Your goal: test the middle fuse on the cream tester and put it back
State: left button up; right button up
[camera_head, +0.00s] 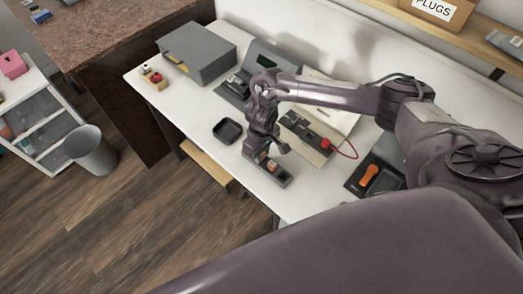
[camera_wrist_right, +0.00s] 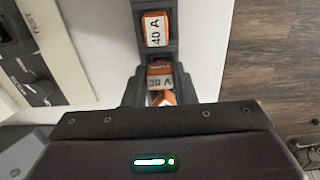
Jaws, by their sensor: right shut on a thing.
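The fuse block (camera_head: 280,178) is a dark strip near the table's front edge. In the right wrist view it holds an orange fuse marked 40 A (camera_wrist_right: 155,30). My right gripper (camera_wrist_right: 159,88) is over the block and shut on an orange fuse with a white label (camera_wrist_right: 160,69), apparently 30 A, in line with the block. I cannot tell whether this fuse is fully seated. Another orange piece (camera_wrist_right: 166,98) shows just nearer, mostly hidden by the gripper. The cream tester (camera_head: 310,155), with a dark panel and a red plug on a lead, stands behind the block. My left gripper is not in view.
A small black tray (camera_head: 227,131) lies left of the block. A grey box (camera_head: 198,52) stands at the back left. A dark holder with an orange-handled tool (camera_head: 369,178) is at the right. The white table (camera_head: 190,105) is clear around the tray.

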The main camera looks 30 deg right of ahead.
jog(key=shift+f, duration=0.45)
dwell(0.3)
jog(key=o, duration=1.1)
jog(key=shift+o, duration=0.3)
jog(key=shift+o, duration=1)
jog(key=shift+r, duration=0.2)
jog(key=shift+r+p, duration=1.35)
jog(key=shift+p, duration=0.7)
